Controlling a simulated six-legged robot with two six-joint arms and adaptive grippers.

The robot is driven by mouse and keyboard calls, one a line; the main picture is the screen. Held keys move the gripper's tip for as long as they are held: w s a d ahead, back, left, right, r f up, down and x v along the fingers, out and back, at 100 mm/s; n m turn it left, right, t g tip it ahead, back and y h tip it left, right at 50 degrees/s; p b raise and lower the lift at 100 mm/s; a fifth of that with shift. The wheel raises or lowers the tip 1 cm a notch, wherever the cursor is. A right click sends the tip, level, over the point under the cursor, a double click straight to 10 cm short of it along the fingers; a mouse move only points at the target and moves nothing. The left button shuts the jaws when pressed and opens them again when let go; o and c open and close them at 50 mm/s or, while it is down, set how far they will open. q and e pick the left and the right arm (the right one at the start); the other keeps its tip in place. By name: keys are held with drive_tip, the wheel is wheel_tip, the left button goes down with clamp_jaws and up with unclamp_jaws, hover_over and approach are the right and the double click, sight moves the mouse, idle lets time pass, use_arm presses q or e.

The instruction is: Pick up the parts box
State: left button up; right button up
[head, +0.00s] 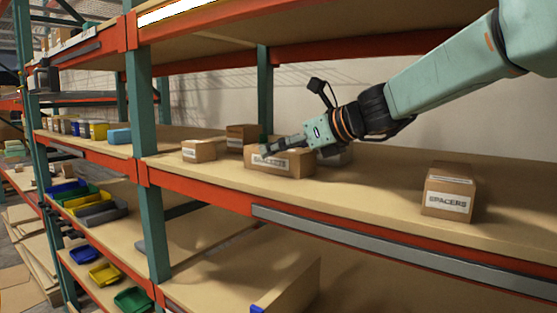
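A cardboard box (292,166) with a white label stands on the middle shelf, left of centre; part of the label is covered and I cannot read it. My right gripper (278,148) reaches in from the right, with its dark fingers over the top of this box. I cannot tell whether the fingers touch it or how far apart they are. Another cardboard box (448,190), labelled "SPACERS", stands alone at the right of the same shelf. My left gripper is not in view.
A small box (199,151) and another box (242,137) stand close by at the left. The shelf board (370,195) is clear between the gripped-over box and the spacers box. A shelf hangs above.

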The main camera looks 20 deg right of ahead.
drive_tip(key=shift+w+a+f, duration=0.2)
drive_tip(key=shift+w+a, duration=0.05)
drive_tip(key=shift+w, duration=0.1)
drive_tip(key=shift+w+a+f, duration=0.2)
drive_tip(key=shift+w+a, duration=0.05)
drive_tip(key=shift+w, duration=0.15)
drive_tip(key=shift+c, duration=1)
drive_tip(key=shift+s+d+r, duration=0.2)
drive_tip(key=shift+s, duration=0.15)
drive_tip(key=c, duration=0.6)
drive_tip(key=shift+w+a+f, duration=0.15)
drive_tip(key=shift+w, duration=0.05)
drive_tip(key=c, duration=0.5)
drive_tip(key=shift+c, duration=0.7)
drive_tip(key=shift+s, duration=0.1)
